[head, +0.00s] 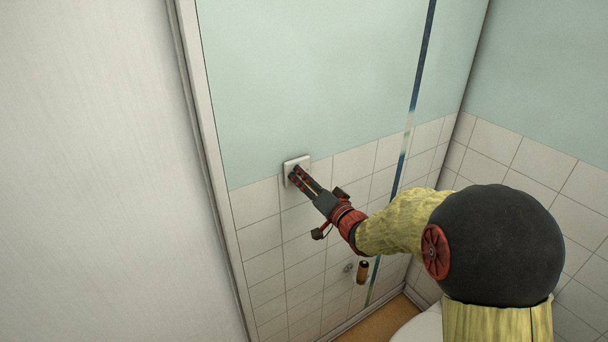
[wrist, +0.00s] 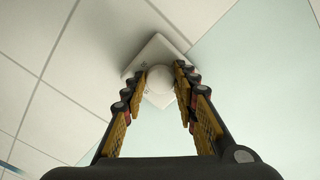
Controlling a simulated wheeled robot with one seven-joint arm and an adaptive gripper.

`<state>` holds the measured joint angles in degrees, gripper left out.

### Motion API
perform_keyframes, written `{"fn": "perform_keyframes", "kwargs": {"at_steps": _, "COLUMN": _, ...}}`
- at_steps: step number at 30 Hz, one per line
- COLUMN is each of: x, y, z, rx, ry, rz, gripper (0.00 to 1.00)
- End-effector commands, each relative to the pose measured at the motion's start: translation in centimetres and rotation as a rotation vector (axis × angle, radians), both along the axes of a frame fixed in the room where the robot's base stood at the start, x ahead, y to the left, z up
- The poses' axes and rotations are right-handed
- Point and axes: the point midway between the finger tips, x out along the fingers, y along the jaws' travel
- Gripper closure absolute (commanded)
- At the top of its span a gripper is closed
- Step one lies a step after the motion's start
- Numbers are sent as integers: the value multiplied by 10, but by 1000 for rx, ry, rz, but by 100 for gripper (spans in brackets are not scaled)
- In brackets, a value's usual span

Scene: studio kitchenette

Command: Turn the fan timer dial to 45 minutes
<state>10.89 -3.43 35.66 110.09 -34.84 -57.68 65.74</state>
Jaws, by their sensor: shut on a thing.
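The fan timer is a small white square plate (head: 290,163) on the wall, at the line where the tiles meet the green paint. In the wrist view its plate (wrist: 158,50) appears turned like a diamond, with a round pale dial (wrist: 160,80) at its middle. My gripper (head: 295,174) reaches the plate from the lower right. In the wrist view my gripper (wrist: 161,82) has one finger on each side of the dial and is shut on it. Minute marks and the dial's pointer are too small or hidden to read.
A white panel (head: 90,170) with a frame edge stands close on the left. A dark and orange cylindrical thing (head: 362,272) is on the tiled wall below my arm. A white rounded fixture (head: 420,328) is at the bottom. The wall above the timer is clear.

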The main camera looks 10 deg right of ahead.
Motion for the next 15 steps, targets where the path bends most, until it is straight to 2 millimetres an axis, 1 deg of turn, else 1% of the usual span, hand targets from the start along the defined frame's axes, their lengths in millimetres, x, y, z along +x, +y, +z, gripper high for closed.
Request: {"fn": "perform_keyframes", "kwargs": {"at_steps": 15, "x": -1, "y": 2, "z": 0, "rx": 453, "ry": 156, "rz": -1, "gripper": 96}}
